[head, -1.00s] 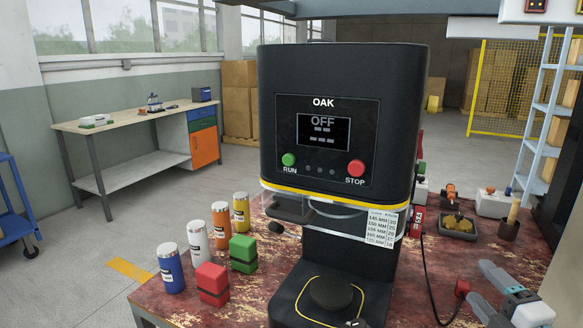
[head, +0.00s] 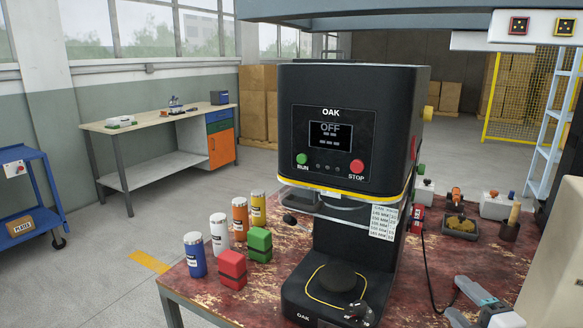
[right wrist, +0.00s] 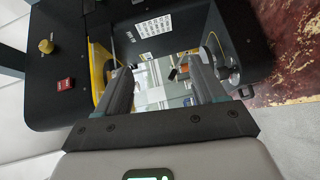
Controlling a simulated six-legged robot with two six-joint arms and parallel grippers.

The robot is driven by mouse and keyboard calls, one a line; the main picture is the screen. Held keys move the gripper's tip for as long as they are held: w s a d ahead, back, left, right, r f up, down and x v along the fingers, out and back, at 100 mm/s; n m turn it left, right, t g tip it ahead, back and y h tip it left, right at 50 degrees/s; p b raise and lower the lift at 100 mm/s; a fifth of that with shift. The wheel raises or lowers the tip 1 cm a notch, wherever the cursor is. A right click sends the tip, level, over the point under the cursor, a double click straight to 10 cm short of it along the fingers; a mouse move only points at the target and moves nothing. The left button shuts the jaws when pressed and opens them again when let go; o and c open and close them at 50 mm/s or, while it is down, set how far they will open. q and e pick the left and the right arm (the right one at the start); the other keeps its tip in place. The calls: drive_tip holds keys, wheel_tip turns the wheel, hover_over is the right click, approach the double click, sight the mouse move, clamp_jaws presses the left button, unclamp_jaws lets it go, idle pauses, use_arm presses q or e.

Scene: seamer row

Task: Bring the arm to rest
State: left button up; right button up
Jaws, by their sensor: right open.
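My right gripper (head: 468,304) is at the lower right of the head view, over the right part of the worn red table (head: 415,290). Its jaws are apart and nothing shows between them. In the right wrist view its two fingers (right wrist: 165,85) point toward the black seamer, with a gap between them. The seamer, labelled OAK (head: 350,85), stands on the table to the left of this gripper, and its screen reads OFF. My left gripper is not in the head view.
Blue, white, orange and yellow cans (head: 196,254) stand left of the seamer beside red (head: 232,268) and green blocks (head: 259,244). A tray (head: 459,228) and a cup (head: 510,230) stand at the back right. A blue cart (head: 30,190) and a workbench (head: 150,120) stand beyond.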

drive_tip(key=s+a+f+m+g+y+p, duration=0.25)
drive_tip(key=a+f+m+g+p, duration=0.35)
drive_tip(key=a+f, duration=1.15)
use_arm(q)
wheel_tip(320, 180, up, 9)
drive_tip(key=p, duration=0.2)
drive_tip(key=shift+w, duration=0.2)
use_arm(e)
drive_tip(key=s+a+f+m+g, duration=0.2)
drive_tip(key=s+f+m+g, duration=0.3)
drive_tip(key=s+f+m, duration=0.2)
drive_tip(key=s+a+f+m+g, duration=0.2)
drive_tip(key=s+f+m+g, duration=0.3)
drive_tip(key=s, duration=0.7)
drive_tip(key=f+m, duration=0.2)
drive_tip(key=shift+s+a+m+g, duration=0.15)
drive_tip(key=shift+a+m+g, duration=0.15)
drive_tip(key=shift+a+m, duration=0.1)
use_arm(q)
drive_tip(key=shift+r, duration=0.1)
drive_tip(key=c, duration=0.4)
use_arm(e)
drive_tip(key=shift+h, duration=0.25)
drive_tip(key=c, duration=0.5)
drive_tip(key=shift+d, duration=0.1)
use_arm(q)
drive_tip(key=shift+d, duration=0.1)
